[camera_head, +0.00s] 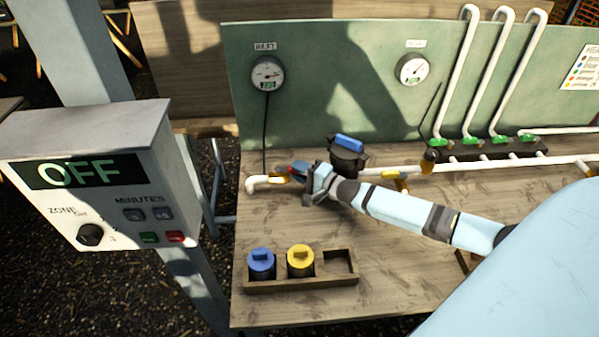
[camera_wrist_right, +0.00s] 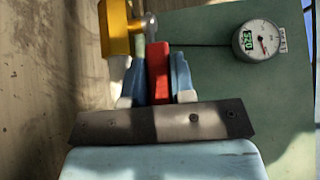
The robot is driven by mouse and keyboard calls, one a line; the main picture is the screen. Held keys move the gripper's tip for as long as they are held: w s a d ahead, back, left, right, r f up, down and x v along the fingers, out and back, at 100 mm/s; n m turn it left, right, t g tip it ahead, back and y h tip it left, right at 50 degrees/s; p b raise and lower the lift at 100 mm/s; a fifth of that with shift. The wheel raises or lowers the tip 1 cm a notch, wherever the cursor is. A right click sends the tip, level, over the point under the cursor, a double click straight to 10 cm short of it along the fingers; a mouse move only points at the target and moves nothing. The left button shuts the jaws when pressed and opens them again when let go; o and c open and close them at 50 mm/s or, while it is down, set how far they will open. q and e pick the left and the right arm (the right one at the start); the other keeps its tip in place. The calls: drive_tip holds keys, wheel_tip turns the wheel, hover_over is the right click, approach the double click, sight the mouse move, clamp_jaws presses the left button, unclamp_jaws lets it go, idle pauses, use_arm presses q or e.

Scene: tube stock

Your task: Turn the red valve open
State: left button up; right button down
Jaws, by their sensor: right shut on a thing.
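The red valve handle (camera_head: 280,167) shows as a small strip of red at the left end of the white pipe (camera_head: 262,182), mostly hidden by my right gripper (camera_head: 297,172) in the head view. In the right wrist view the red handle (camera_wrist_right: 158,76) stands between the fingers of my right gripper (camera_wrist_right: 156,82), which is shut on it. The brass-yellow valve body (camera_wrist_right: 117,28) is beside the handle. How far the handle is turned I cannot tell. My left gripper is not in view.
A blue-topped black housing (camera_head: 348,155) stands just behind my right gripper. A wooden rack (camera_head: 300,285) with blue and yellow caps sits at the front. Two gauges (camera_head: 267,73) hang on the green panel. A control box (camera_head: 95,175) reading OFF stands left.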

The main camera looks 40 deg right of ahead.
drive_tip(key=shift+r, duration=0.1)
drive_tip(key=c, duration=1.2)
unclamp_jaws()
drive_tip(key=shift+a, duration=0.1)
drive_tip(key=shift+c, duration=0.2)
drive_tip(key=shift+s+d, duration=0.2)
drive_tip(key=shift+s, duration=0.15)
drive_tip(key=b+v, duration=0.1)
drive_tip(key=v, duration=1.2)
drive_tip(key=shift+c, duration=0.2)
